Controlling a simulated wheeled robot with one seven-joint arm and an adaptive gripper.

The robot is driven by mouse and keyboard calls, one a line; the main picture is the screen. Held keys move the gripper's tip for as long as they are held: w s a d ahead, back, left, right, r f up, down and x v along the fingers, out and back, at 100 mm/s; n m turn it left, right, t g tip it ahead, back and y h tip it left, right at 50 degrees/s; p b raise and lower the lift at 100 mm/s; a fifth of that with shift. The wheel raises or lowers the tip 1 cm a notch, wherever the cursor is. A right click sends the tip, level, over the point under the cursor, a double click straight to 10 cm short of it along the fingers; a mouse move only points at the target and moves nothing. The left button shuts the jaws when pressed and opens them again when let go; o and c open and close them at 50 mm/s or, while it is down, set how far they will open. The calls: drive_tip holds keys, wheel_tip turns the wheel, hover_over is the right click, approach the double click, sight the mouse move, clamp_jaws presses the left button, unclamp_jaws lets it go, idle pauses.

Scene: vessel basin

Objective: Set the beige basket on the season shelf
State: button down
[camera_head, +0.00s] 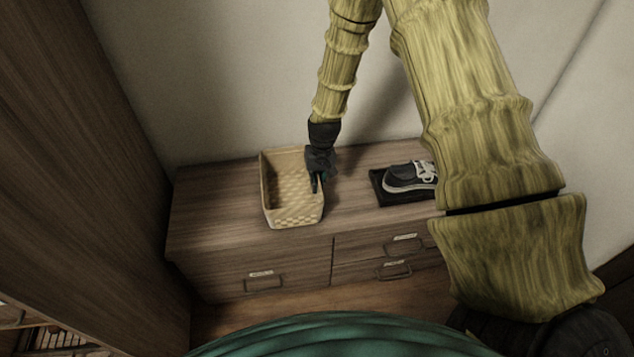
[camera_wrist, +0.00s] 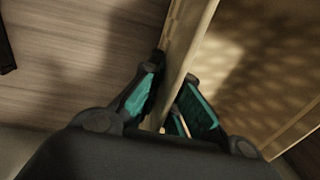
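The beige basket (camera_head: 291,215) is a woven, open-topped, empty rectangular box standing upright on the wooden dresser top in the head view. My gripper (camera_head: 315,183) is at its right wall, reaching down from above. In the wrist view my gripper (camera_wrist: 176,88) has one teal-padded finger on each side of the basket wall (camera_wrist: 187,45), and both fingertips appear to press against it. The basket's inside shows to the right of the wall there. I cannot tell which surface is the season shelf; no readable name shows.
The dresser (camera_head: 215,215) has labelled drawers with handles. A dark shoe (camera_head: 408,178) sits on a black tray (camera_head: 386,198) to the basket's right. A tall wooden panel (camera_head: 95,150) stands at the left, with a low bookshelf (camera_head: 60,338) at bottom left. The wall is close behind.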

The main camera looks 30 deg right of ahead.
drive_tip(key=shift+f, duration=0.1)
drive_tip(key=c, duration=1.6)
unclamp_jaws()
drive_tip(key=shift+c, duration=0.2)
